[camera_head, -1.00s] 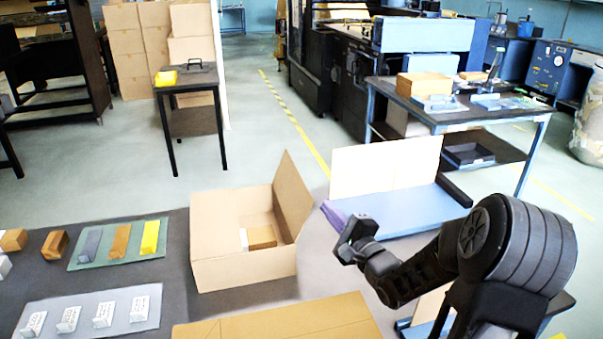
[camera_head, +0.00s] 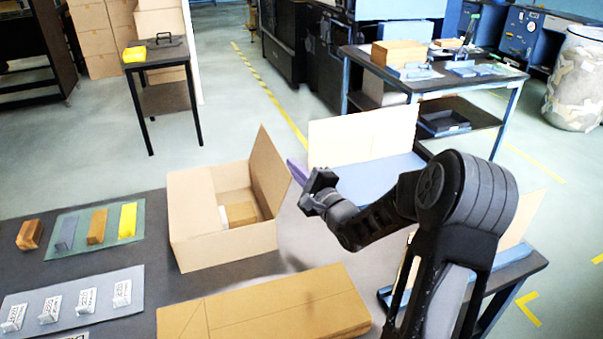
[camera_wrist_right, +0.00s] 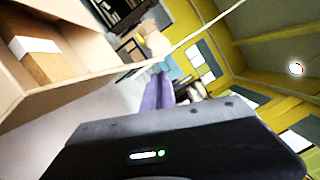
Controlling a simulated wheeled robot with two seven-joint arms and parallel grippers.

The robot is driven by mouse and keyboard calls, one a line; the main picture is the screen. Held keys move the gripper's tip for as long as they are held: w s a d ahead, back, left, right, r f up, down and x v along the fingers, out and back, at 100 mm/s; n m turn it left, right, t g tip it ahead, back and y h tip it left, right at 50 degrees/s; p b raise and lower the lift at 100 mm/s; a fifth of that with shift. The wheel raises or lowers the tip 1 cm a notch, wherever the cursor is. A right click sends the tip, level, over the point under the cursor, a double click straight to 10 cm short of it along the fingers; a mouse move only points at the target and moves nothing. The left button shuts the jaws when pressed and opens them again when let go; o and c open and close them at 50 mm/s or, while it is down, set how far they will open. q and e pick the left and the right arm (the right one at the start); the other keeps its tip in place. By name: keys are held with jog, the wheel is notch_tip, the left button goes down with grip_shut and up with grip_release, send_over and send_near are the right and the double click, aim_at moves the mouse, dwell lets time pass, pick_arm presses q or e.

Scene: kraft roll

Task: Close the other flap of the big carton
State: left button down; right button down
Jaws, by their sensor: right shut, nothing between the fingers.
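The big carton (camera_head: 225,246) stands on the dark table in the head view. Its left flap (camera_head: 192,190) lies over the left part of the opening. Inside is a brown box with a white band (camera_head: 240,213), which also shows in the right wrist view (camera_wrist_right: 42,62). My right gripper (camera_head: 318,190) is shut and empty, just right of the upright flap, with a small gap between them. In the right wrist view its dark body fills the bottom. My left gripper is out of view.
A flat brown carton (camera_head: 270,308) lies in front of the big carton. A green mat (camera_head: 70,250) and a grey tray (camera_head: 75,318) with small blocks and cards lie left.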

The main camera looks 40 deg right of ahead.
aim_at(268, 166)
jog(key=shift+w+d+r, duration=0.1)
jog(key=shift+w, duration=1.05)
jog(key=shift+w+d+r, duration=0.1)
jog(key=shift+w, duration=1)
